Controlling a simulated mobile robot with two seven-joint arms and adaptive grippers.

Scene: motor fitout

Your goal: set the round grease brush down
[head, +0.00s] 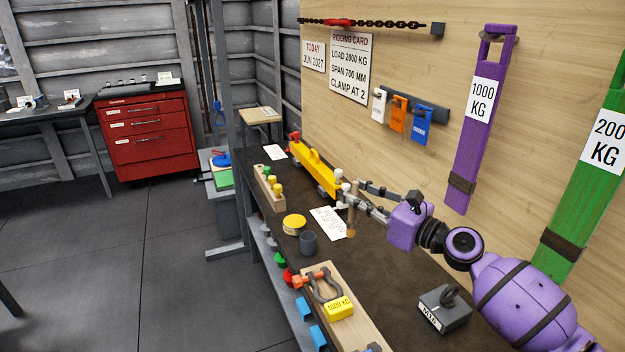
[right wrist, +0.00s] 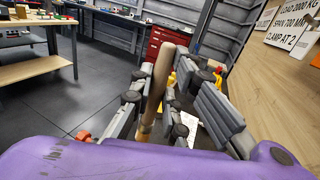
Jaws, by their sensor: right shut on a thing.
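The round grease brush (head: 352,218) has a wooden handle and stands roughly upright in my right gripper (head: 353,196), over the workbench. Its lower end shows beside the right edge of a white card (head: 325,221); I cannot tell whether it touches the bench. In the right wrist view the light wooden handle (right wrist: 161,78) runs between the fingers of my right gripper (right wrist: 165,95), slightly tilted. The right gripper is shut on it.
A dark grey cup (head: 308,243) and a yellow round tin (head: 294,224) stand left of the brush. A yellow beam (head: 316,170) lies behind. A wooden tray with a shackle (head: 325,285) and a grey weight block (head: 444,310) are nearer. Dark bench between them is clear.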

